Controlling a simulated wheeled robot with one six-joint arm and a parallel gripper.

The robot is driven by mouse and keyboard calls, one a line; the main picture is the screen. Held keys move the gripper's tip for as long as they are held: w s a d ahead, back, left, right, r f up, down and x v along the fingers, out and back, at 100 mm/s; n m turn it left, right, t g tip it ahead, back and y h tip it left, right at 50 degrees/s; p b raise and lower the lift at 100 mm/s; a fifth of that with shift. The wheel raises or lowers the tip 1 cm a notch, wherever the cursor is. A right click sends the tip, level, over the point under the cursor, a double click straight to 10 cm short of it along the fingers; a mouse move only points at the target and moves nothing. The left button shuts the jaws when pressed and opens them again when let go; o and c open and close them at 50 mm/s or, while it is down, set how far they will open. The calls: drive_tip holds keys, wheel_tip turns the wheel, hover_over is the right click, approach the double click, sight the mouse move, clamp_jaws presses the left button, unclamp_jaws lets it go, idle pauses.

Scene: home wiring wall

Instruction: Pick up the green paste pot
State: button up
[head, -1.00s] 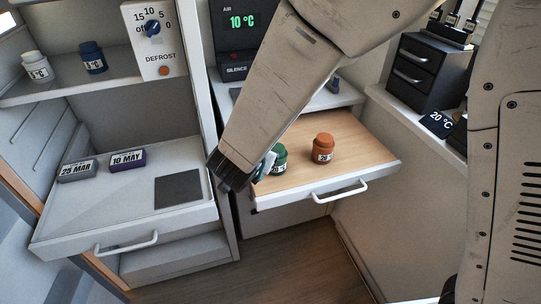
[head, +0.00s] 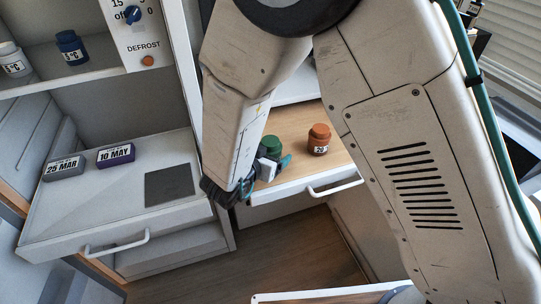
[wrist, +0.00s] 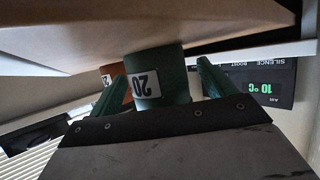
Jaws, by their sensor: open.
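The green paste pot (head: 270,144) stands on the wooden pull-out shelf, partly hidden by my gripper in the head view. In the wrist view the green pot (wrist: 157,75), labelled 20, lies between the two green fingers, and the picture is upside down. My gripper (head: 272,169) is at the shelf's front left edge, right in front of the pot. In the wrist view my gripper (wrist: 158,88) has its fingers apart, one on each side of the pot. I cannot tell whether either finger touches it.
An orange pot (head: 319,139) stands just right of the green pot on the wooden shelf (head: 290,121). The shelf has a white handle (head: 335,188). To the left, a white drawer (head: 100,215) holds two date blocks and a dark square. Blue (head: 71,47) and white pots stand above.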

drive_tip(key=shift+w+d+f, duration=0.1)
drive_tip(key=shift+w, duration=0.05)
drive_tip(key=c, duration=1.3)
drive_tip(key=shift+c, duration=0.2)
drive_tip(key=shift+r, duration=0.2)
